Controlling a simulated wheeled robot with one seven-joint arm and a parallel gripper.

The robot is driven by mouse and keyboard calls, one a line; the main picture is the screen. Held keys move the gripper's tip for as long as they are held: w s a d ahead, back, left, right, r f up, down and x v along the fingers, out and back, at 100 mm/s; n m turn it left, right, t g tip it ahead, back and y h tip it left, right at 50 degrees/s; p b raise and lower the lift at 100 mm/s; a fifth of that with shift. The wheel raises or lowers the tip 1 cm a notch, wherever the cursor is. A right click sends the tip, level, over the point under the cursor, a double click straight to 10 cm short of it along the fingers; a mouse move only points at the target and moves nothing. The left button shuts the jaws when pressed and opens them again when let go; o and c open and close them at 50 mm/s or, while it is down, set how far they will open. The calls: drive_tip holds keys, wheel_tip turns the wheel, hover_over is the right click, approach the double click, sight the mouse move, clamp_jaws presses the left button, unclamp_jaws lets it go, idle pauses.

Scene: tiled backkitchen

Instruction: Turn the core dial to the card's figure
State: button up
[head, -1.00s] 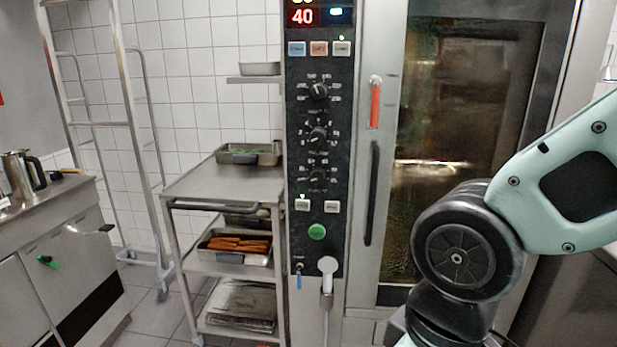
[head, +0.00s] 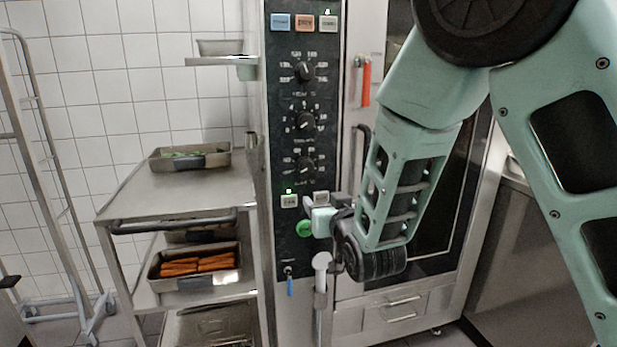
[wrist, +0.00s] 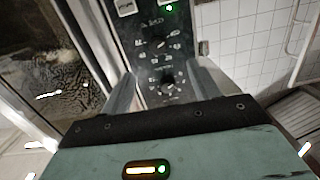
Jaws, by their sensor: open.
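Three black dials run down the dark control panel (head: 285,235) of the oven in the head view: an upper dial (head: 305,72), a middle dial (head: 306,121) and a lower dial (head: 306,165). Their printed names and figures are too small to read surely, so I cannot confirm which is the core dial. I see no readable card. My gripper (head: 321,212) is open and empty, in front of the panel below and right of the lower dial. In the wrist view, turned upside down, my fingers (wrist: 163,90) stand either side of the dials, apart from them.
A lit button (head: 290,201) sits under the dials, with a green knob (head: 304,229) below. The red-tagged door handle (head: 366,82) and a hand shower (head: 321,262) are close to my arm. A steel trolley (head: 130,200) with trays stands left of the oven.

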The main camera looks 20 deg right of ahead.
sight(308, 169)
drive_tip(key=shift+t, duration=0.4)
drive_tip(key=w+p, duration=0.1)
drive_tip(key=w, duration=0.5)
drive_tip(key=w+p, duration=0.1)
drive_tip(key=w, duration=0.5)
drive_tip(key=w+d, duration=0.1)
drive_tip(key=w, duration=0.5)
drive_tip(key=shift+r+p, duration=0.4)
drive_tip(key=shift+s, duration=0.1)
drive_tip(key=c, duration=1)
